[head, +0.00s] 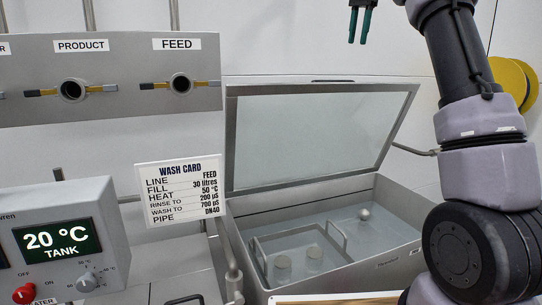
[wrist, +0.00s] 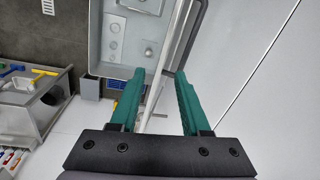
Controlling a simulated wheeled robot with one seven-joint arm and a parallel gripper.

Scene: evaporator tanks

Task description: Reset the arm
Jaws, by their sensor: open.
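My gripper (head: 360,24) shows at the top of the head view, with its two green fingers hanging down in front of the wall. In the wrist view my gripper (wrist: 158,92) has its fingers spread apart, with nothing between them. It is open and empty. My arm rises along the right side of the head view. In the wrist view, an open tank (wrist: 97,50) with fittings inside lies beyond the fingertips. The gripper touches nothing in either view.
The open wash tank (head: 405,262) has a raised glass lid (head: 310,135) and a tray with handles inside. A wash card (head: 181,190), a controller (head: 60,240) reading 20 °C and a panel (head: 125,100) with PRODUCT and FEED ports stand left. A yellow disc (head: 508,80) is behind my arm.

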